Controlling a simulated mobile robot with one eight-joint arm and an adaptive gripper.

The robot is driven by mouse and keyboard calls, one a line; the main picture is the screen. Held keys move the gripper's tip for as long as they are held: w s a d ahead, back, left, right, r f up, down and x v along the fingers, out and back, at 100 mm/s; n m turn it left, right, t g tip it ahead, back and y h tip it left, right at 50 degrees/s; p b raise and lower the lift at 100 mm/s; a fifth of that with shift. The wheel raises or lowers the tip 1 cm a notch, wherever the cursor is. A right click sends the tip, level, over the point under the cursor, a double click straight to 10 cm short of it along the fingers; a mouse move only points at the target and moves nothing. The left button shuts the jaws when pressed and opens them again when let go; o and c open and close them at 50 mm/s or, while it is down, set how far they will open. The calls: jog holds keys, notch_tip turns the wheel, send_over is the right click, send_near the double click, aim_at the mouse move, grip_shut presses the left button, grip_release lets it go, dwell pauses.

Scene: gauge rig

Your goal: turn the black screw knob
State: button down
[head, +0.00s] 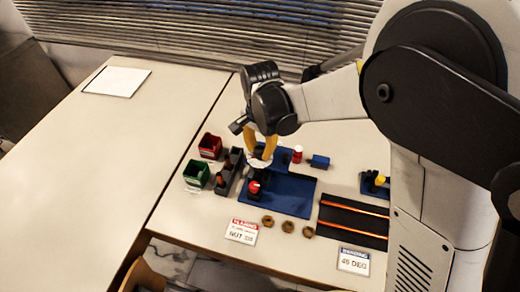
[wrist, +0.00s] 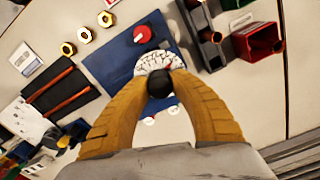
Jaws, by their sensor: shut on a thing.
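The black screw knob (wrist: 160,84) shows in the wrist view between the tan fingertips of my gripper (wrist: 161,88). The fingers close on it from both sides. A white round dial-like part (wrist: 159,62) with dark marks lies right beside the knob; it also shows as a pale ring in the head view (head: 259,162). In the head view my gripper (head: 262,158) reaches down over the rig at the back left of the blue plate (head: 289,192). The fingers hide the knob there, and its turn angle cannot be told.
A red-topped part (head: 254,187) stands on the plate just in front. A red-and-white part (head: 297,155) and a blue block (head: 320,161) stand behind. Red (head: 210,146) and green (head: 196,173) bins are left. Several brass nuts (head: 287,226) lie in front. The left table is mostly clear.

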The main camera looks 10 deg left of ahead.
aim_at(260, 149)
jog(key=c, duration=1.1)
grip_release()
notch_tip(260, 149, up, 12)
jog(key=s+d+r+n+t+y, duration=0.1)
jog(key=s+d+r+t, duration=0.15)
jog(key=d, duration=0.55)
jog(key=s+d+r+n+t, duration=0.1)
jog(key=d+r, duration=0.2)
jog(key=d, duration=0.5)
jog(key=s+d+n+t, duration=0.1)
jog(key=s+d, duration=0.1)
jog(key=d, duration=0.2)
jog(key=s+d+f+t, duration=0.1)
jog(key=s+d, duration=0.2)
jog(key=d, duration=0.2)
jog(key=s+d+f+n+t+h, duration=0.1)
jog(key=s+d, duration=0.2)
jog(key=d, duration=0.1)
jog(key=shift+s+d+n+t+b, duration=0.1)
jog(key=shift+d+n+t+b, duration=0.05)
jog(key=shift+n+t+b, duration=0.2)
